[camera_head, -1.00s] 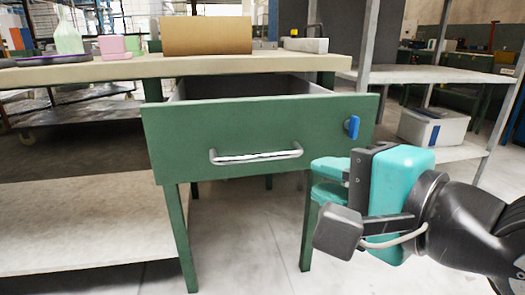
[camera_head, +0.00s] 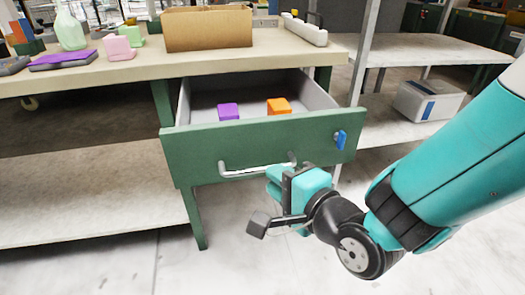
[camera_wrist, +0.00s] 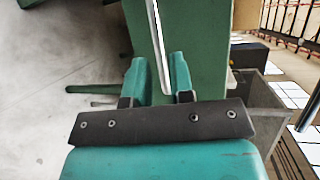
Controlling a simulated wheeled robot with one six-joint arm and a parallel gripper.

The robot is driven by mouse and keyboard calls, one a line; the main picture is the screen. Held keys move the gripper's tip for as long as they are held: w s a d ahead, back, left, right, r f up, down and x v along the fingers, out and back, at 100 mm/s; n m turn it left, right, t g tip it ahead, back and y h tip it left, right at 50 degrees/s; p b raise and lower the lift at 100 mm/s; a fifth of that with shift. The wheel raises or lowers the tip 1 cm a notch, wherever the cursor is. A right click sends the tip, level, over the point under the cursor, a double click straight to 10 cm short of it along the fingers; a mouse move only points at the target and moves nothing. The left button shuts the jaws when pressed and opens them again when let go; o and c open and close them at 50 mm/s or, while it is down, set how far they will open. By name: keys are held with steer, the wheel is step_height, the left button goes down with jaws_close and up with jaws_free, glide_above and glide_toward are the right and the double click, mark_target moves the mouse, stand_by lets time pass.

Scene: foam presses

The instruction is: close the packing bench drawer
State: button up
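The green packing bench drawer (camera_head: 262,144) is pulled out and open below the bench top. Its silver bar handle (camera_head: 240,172) runs across the front. A purple block (camera_head: 228,111) and an orange block (camera_head: 279,106) lie inside. My gripper (camera_head: 272,178) is at the right end of the handle, in front of the drawer. In the wrist view my gripper (camera_wrist: 158,62) has its two teal fingers spread, with the handle bar (camera_wrist: 158,40) reaching between them. I cannot tell whether they touch it. The arm hides part of the area right of the drawer.
The bench top (camera_head: 110,70) carries a cardboard box (camera_head: 207,30), a pale green bottle (camera_head: 70,32) and several small items. A shelf with a grey bin (camera_head: 428,101) stands at the right. A lower shelf (camera_head: 90,200) is at left. The floor in front is clear.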

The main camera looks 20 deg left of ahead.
mark_target(261, 169)
steer(key=x, duration=0.5)
steer(key=shift+w+a, duration=0.15)
steer(key=shift+a, duration=0.05)
jaws_close()
